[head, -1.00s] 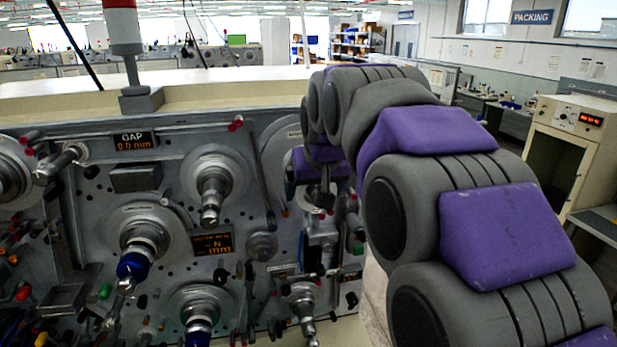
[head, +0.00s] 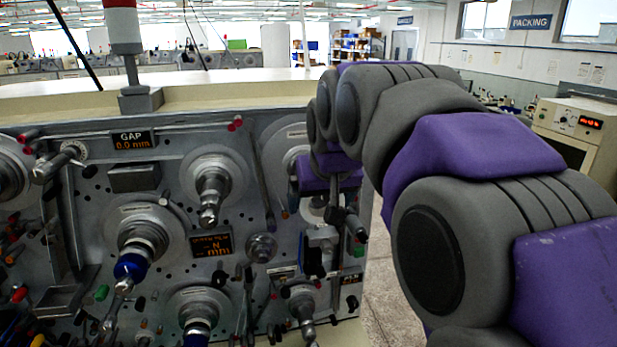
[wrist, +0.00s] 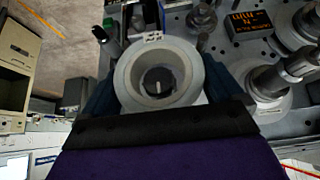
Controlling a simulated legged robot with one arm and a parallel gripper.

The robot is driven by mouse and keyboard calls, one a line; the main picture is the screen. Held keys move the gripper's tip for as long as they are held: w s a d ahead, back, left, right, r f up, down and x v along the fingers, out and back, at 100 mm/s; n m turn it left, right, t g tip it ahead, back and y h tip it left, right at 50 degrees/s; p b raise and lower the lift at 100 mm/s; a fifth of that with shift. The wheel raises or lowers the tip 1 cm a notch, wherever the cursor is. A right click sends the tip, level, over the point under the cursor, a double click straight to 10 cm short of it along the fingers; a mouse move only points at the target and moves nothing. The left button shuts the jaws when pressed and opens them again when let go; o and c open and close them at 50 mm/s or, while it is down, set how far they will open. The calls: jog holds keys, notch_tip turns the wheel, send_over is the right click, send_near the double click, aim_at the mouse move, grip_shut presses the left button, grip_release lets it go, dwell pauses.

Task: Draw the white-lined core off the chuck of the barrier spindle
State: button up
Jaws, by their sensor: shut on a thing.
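A pale ring-shaped core (wrist: 127,82) fills the middle of the wrist view, seen nearly end-on. My gripper (wrist: 160,82) has its dark fingers shut on the core's left and right sides. Inside the core's bore a dark round end with a pale mark shows; I cannot tell whether the core still sits around the chuck. In the head view my gripper (head: 320,255) is at the right part of the machine panel, partly hidden by my own wrist.
The grey machine panel (head: 100,180) carries several spindles, such as one at upper middle (head: 211,187) and one with a blue collar (head: 130,266). A GAP display (head: 134,140) is at upper left. Floor (head: 383,262) is open right of the panel. A beige cabinet (head: 560,118) stands at far right.

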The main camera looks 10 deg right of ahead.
aim_at(322, 222)
jog(key=shift+s+b, duration=0.5)
jog(key=shift+s, duration=1.55)
jog(key=o, duration=0.4)
jog(key=c, duration=0.9)
jog(key=s+b, duration=0.2)
jog(key=s, duration=1)
jog(key=shift+s, duration=0.1)
